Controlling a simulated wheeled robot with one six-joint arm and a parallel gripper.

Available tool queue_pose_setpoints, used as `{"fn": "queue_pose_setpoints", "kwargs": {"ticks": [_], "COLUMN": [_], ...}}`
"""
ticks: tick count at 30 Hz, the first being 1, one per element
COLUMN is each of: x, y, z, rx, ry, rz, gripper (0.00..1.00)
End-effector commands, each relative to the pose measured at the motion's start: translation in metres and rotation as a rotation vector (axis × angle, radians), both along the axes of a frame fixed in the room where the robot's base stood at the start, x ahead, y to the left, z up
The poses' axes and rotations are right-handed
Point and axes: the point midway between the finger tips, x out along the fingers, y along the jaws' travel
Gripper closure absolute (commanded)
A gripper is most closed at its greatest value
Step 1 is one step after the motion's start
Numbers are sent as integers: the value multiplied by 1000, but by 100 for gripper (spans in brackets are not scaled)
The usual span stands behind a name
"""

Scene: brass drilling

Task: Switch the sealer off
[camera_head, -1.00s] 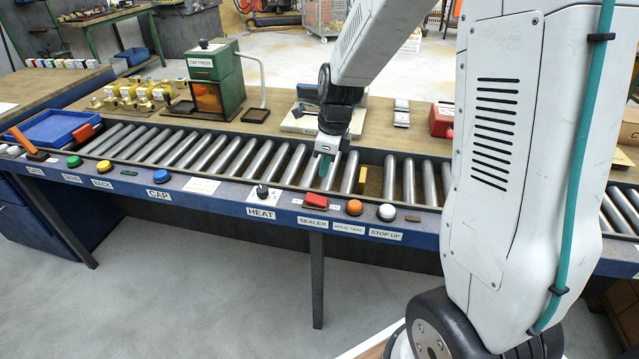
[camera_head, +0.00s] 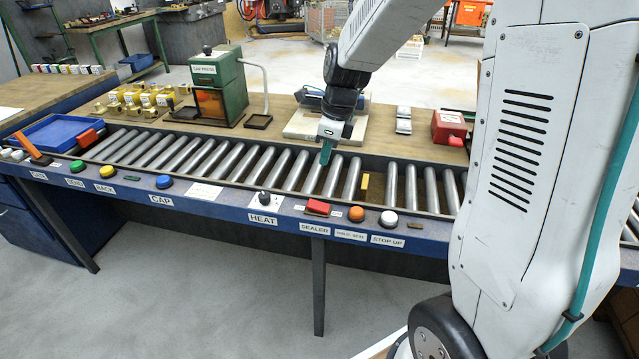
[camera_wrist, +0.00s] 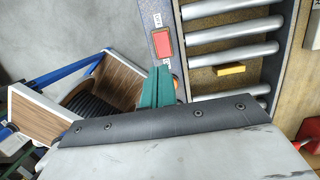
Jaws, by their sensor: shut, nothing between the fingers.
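The sealer switch is a red rocker (camera_head: 317,207) on the blue front rail, above the SEALER label (camera_head: 314,228). My gripper (camera_head: 325,153) has teal fingers that are shut and empty. In the head view it hangs over the rollers, behind and above the red switch, apart from it. In the wrist view the fingertips (camera_wrist: 159,72) show just below the switch. Which way the rocker is tipped I cannot tell.
An orange button (camera_head: 356,214) and a white button (camera_head: 388,219) sit right of the switch. The black HEAT knob (camera_head: 264,198) sits to its left. A yellow block (camera_head: 364,186) lies among the rollers. A pale board (camera_head: 325,122) lies behind the gripper.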

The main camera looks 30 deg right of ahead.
Motion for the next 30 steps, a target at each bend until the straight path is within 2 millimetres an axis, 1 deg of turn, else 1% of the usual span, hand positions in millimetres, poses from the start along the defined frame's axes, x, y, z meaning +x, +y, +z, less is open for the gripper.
{"fn": "queue_pose_setpoints", "kwargs": {"ticks": [5, 8, 11, 21, 24, 27, 30], "x": [0, 1, 2, 11, 13, 15, 16], "y": [0, 1, 3, 14, 16, 18, 19], "z": [-2, -8, -23, -94, -111, -124, -132], "rx": [0, 0, 0, 1, 0, 0, 0], "ry": [1, 4, 5, 6, 4, 3, 3], "rz": [0, 1, 1, 0, 1, -1, 0], "gripper": [100, 100, 100, 100, 100, 100, 100]}}
